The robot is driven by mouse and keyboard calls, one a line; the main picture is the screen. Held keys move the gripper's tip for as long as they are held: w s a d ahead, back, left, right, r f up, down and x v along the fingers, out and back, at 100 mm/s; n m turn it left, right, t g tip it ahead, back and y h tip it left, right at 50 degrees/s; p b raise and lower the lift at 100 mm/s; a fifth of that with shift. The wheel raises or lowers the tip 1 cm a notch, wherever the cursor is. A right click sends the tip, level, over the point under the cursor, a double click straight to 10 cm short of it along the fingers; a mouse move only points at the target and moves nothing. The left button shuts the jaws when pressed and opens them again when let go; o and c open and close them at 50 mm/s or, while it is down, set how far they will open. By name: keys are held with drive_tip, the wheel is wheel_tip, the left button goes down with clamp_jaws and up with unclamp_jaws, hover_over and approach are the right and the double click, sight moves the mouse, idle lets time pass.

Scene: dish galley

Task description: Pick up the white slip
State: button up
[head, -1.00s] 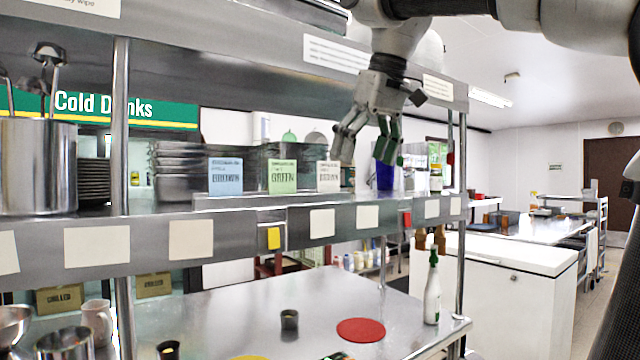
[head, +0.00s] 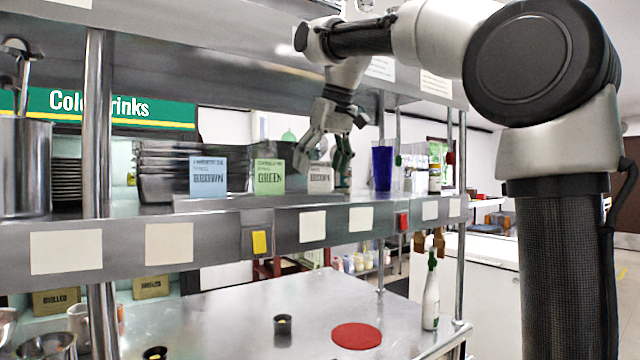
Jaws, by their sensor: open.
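The white slip (head: 320,179) stands upright on the upper shelf, to the right of the green slip (head: 269,176) and the blue slip (head: 208,177). It carries dark print, and its upper part is partly covered by my gripper. My gripper (head: 321,166) is open and points down, with one finger at each side of the white slip in the head view. The fingers look empty. I cannot tell whether they touch the slip or are in front of it.
A blue cup (head: 382,167) stands close to the right of my gripper, with a clear glass beside it. Stacked metal pans (head: 165,170) are at the left. Below are a steel counter, a red disc (head: 357,336) and a white bottle (head: 431,298).

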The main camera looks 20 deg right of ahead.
drive_tip(key=shift+x, duration=0.9)
drive_tip(key=c, duration=0.7)
drive_tip(key=shift+c, duration=0.2)
drive_tip(key=shift+r, duration=0.1)
